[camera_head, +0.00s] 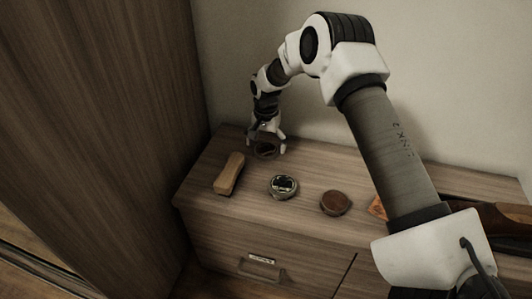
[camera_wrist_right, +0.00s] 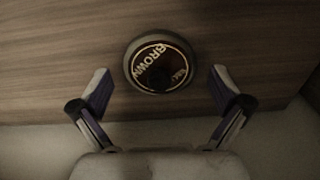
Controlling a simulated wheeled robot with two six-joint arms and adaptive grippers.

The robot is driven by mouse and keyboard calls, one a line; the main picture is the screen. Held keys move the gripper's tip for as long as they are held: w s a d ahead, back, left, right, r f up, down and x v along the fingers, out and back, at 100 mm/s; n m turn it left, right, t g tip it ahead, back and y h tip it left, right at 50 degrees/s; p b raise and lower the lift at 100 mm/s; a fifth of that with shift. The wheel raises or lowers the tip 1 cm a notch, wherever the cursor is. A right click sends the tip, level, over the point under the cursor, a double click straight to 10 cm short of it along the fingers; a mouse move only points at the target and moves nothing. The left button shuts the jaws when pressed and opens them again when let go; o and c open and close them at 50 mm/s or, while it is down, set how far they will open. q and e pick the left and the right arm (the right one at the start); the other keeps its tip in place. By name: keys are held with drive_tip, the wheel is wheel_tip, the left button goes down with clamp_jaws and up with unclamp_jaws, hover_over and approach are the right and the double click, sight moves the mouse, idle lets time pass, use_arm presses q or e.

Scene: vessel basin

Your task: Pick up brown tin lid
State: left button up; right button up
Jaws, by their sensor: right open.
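The brown tin lid (camera_wrist_right: 158,64) is round and dark with a paler rim and the word BROWN on top. In the wrist view it lies flat on the wood, between and slightly beyond the open fingers of my right gripper (camera_wrist_right: 160,75), with a gap on each side. In the head view the lid (camera_head: 265,152) is at the back of the cabinet top, partly hidden by my right gripper (camera_head: 267,146), which points down over it. My left gripper is in neither view.
On the cabinet top (camera_head: 310,172), a wooden brush (camera_head: 229,174) lies left of the lid. A round tin (camera_head: 283,187) with a dark top and a brown round item (camera_head: 336,203) stand nearer the front. A wall rises close behind, and a tall wooden panel (camera_head: 100,130) stands left.

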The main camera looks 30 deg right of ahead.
drive_tip(key=shift+s+r, duration=0.15)
drive_tip(key=shift+r, duration=0.05)
drive_tip(key=c, duration=1.7)
drive_tip(key=shift+f, duration=0.1)
drive_tip(key=shift+c, duration=0.4)
drive_tip(key=shift+a, duration=0.1)
clamp_jaws()
drive_tip(key=shift+s, duration=0.1)
